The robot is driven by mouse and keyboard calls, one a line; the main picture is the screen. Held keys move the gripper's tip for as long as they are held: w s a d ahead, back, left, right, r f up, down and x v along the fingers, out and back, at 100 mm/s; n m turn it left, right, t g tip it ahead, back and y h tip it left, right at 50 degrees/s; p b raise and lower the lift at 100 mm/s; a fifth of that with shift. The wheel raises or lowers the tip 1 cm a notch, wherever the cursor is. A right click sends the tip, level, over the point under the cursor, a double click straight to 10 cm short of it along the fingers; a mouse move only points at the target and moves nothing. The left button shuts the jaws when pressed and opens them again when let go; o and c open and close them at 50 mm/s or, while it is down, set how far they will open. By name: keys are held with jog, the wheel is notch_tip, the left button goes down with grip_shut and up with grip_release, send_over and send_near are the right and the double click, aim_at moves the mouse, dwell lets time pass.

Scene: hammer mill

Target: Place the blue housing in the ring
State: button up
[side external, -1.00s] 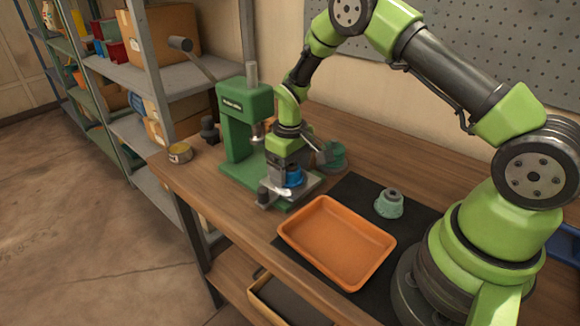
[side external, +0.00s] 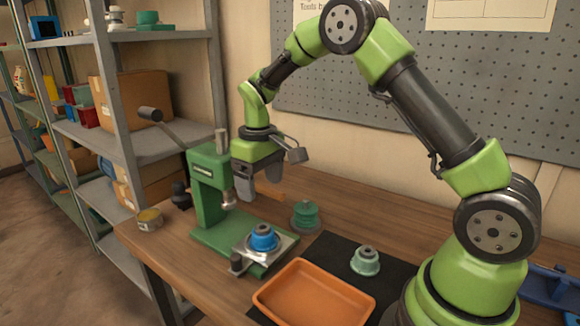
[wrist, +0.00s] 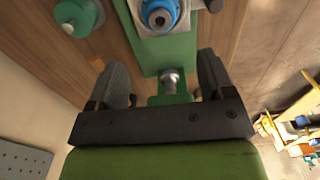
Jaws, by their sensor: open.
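The blue housing (side external: 263,238) sits upright on the metal plate (side external: 283,247) at the front of the green press (side external: 206,190); whether a ring surrounds its base cannot be told. It also shows in the wrist view (wrist: 160,14) at the top edge. My gripper (side external: 258,188) is open and empty, raised above and behind the housing, close beside the press head. In the wrist view its two dark fingers (wrist: 168,78) are apart, with the press's ram tip between them in the picture and nothing held.
A pale green housing (side external: 365,261) stands on the black mat (side external: 325,247), behind the orange tray (side external: 312,293). A dark green round part (side external: 305,216) stands behind the plate. A small tin (side external: 149,219) is at the table's left edge. The press lever (side external: 171,124) sticks up left.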

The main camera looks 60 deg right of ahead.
jog(key=s+a+r+m+t, duration=0.15)
jog(key=s+r, duration=0.25)
jog(key=r, duration=0.5)
jog(key=s+a+r+m+t+y, duration=0.1)
jog(key=s+a+r+t, duration=0.1)
jog(key=s, duration=0.7)
jog(key=s+a+r+m+t+y, duration=0.1)
jog(key=s+a+r+t, duration=0.2)
jog(key=s, duration=0.6)
jog(key=shift+a+r+t, duration=0.35)
jog(key=shift+r, duration=0.3)
jog(key=shift+s+m, duration=0.1)
jog(key=shift+m, duration=0.15)
